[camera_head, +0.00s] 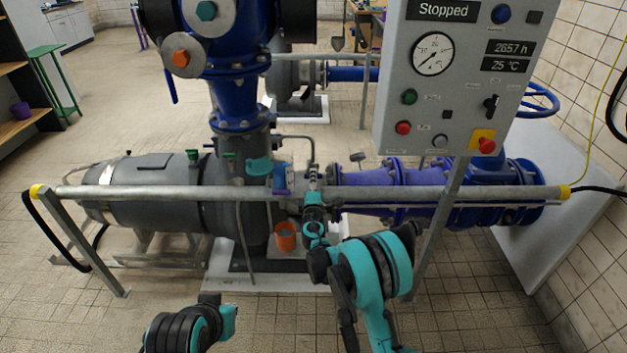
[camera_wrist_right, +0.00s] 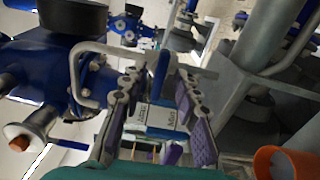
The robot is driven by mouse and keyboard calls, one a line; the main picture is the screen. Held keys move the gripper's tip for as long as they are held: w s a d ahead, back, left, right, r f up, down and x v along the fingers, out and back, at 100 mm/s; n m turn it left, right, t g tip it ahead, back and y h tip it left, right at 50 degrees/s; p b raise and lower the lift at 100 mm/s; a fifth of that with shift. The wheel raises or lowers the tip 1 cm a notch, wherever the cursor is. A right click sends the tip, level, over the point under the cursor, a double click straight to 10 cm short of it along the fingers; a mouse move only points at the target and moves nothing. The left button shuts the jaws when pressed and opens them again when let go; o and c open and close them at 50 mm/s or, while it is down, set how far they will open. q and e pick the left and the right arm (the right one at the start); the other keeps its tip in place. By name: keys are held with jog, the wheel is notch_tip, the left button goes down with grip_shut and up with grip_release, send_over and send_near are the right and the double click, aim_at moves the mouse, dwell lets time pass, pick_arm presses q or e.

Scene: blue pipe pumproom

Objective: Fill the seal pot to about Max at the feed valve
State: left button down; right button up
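The seal pot appears to be the small white and blue vessel (camera_head: 281,179) behind the rail, left of my right gripper. In the right wrist view, a pale label with a Max mark (camera_wrist_right: 168,119) shows between the fingers. My right gripper (camera_head: 313,178) reaches over the rail at the pump; in its wrist view its fingers (camera_wrist_right: 160,78) stand apart. A blue upright part (camera_wrist_right: 160,72) lies between them; I cannot tell whether it is the feed valve's lever or whether they touch it. The liquid level is not readable. My left arm is at the bottom left; its fingers do not show.
A grey rail (camera_head: 150,192) runs across in front of the pump. An orange bucket (camera_head: 285,236) is below the right gripper. A control panel (camera_head: 460,90) reading Stopped stands at the right. A bent grey pipe (camera_wrist_right: 77,75) is close beside the fingers.

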jog(key=s, duration=1.1)
jog(key=shift+s, duration=0.25)
jog(key=s+d+r+m+g+h, duration=0.25)
jog(key=s+d+r+m, duration=0.3)
jog(key=d, duration=0.35)
jog(key=s+d+r+m+g+h, duration=0.25)
jog(key=s+d+r+m, duration=0.35)
jog(key=d, duration=0.3)
jog(key=s+f+m+g+y, duration=0.2)
jog(key=s+f+m+g, duration=0.1)
jog(key=s, duration=1)
jog(key=s+f+m+g+y, duration=0.3)
jog(key=s+m, duration=0.1)
jog(key=s, duration=0.9)
jog(key=shift+f, duration=0.35)
jog(key=shift+a, duration=0.1)
